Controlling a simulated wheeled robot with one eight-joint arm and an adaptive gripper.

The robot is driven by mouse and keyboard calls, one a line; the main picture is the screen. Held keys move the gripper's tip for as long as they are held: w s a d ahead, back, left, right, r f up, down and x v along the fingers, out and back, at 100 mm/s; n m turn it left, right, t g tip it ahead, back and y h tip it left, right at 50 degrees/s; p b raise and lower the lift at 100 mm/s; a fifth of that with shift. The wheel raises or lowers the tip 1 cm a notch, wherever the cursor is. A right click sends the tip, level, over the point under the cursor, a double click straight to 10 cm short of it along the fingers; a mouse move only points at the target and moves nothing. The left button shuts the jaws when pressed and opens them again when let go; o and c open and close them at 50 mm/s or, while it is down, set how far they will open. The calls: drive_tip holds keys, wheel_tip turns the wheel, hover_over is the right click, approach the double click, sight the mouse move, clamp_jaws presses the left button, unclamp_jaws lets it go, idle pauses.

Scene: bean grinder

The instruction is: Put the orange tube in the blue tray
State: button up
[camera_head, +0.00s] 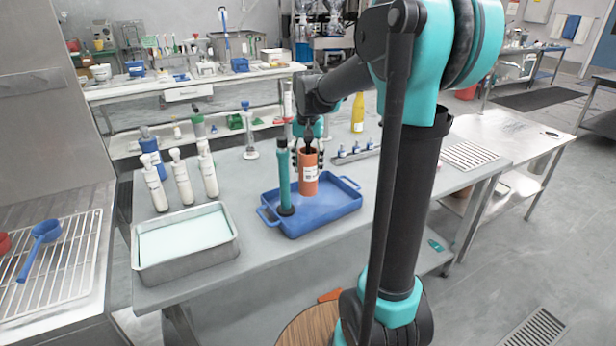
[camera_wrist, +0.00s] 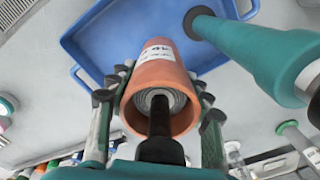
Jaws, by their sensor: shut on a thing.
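The orange tube (camera_head: 308,172) is upright at the blue tray (camera_head: 330,217), over its back part. My gripper (camera_head: 308,160) is shut around the tube, with fingers on both sides. In the wrist view the orange tube (camera_wrist: 158,85) has a white label and a dark rod in its open end, and my gripper's fingers (camera_wrist: 160,105) press on its sides. The blue tray (camera_wrist: 100,40) lies beyond the tube in that view. I cannot tell whether the tube's base touches the tray floor.
A tall teal tube (camera_head: 284,178) with a dark base stands in the tray's left part, close beside the orange tube. White bottles (camera_head: 182,180) stand to the left. A metal pan (camera_head: 186,240) is at the front left. A small rack (camera_head: 355,152) is behind right.

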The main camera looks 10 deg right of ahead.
sight(308, 143)
drive_tip(key=shift+f, duration=2.05)
drive_tip(key=shift+f, duration=0.1)
drive_tip(key=o, duration=1.2)
wheel_tip(308, 143, up, 12)
drive_tip(key=shift+r, duration=0.15)
